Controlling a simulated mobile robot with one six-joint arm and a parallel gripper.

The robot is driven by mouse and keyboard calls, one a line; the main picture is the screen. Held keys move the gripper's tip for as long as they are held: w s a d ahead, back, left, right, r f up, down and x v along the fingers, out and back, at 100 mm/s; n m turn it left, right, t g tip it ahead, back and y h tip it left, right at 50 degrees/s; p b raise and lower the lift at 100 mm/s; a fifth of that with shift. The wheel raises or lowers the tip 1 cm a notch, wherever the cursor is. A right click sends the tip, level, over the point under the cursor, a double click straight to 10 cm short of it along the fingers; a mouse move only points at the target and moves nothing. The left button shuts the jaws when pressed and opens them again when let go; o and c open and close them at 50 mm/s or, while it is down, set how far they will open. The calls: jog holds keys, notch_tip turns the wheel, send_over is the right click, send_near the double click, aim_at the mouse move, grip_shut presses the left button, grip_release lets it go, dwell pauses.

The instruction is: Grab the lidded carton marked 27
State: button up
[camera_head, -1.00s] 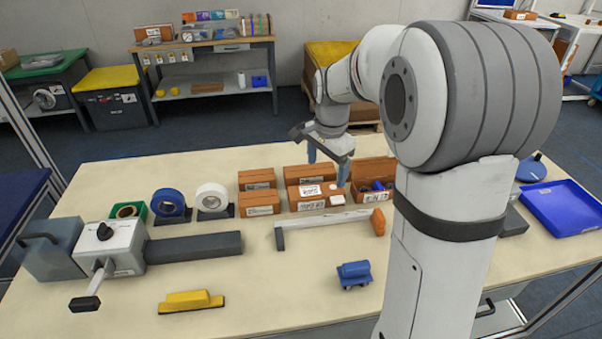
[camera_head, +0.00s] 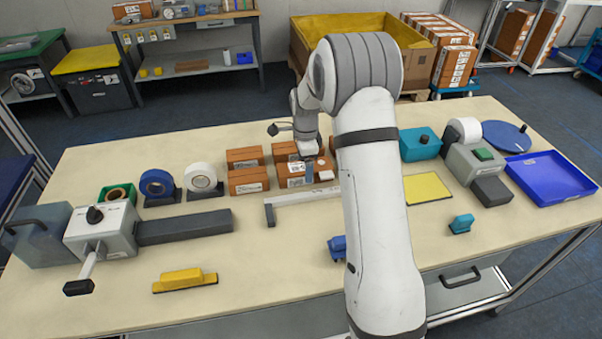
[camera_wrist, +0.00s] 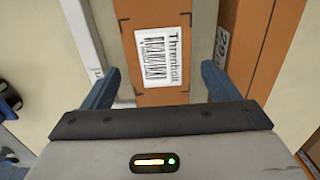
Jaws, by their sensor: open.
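Several brown cartons stand at the back middle of the table in the head view, among them a left pair, upper (camera_head: 244,157) and lower (camera_head: 248,181), and one (camera_head: 284,152) behind my gripper. I cannot read a 27 on any of them. My gripper (camera_head: 309,174) is low over the cartons right of that pair. In the wrist view my open gripper (camera_wrist: 160,76) has its two blue fingers on either side of a brown carton (camera_wrist: 152,14) with a white barcode label (camera_wrist: 157,52). I cannot tell whether the fingers touch it. My arm hides the cartons to the right.
Another brown carton (camera_wrist: 270,50) stands close by the right finger. A white bar (camera_head: 300,200) lies in front of the cartons. Tape rolls, blue (camera_head: 157,184) and white (camera_head: 201,177), stand left. A blue tray (camera_head: 552,178) is at right.

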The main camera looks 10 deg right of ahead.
jog(key=shift+f, duration=0.8)
jog(key=shift+c, duration=0.3)
jog(key=c, duration=1)
jog(key=shift+r, duration=0.1)
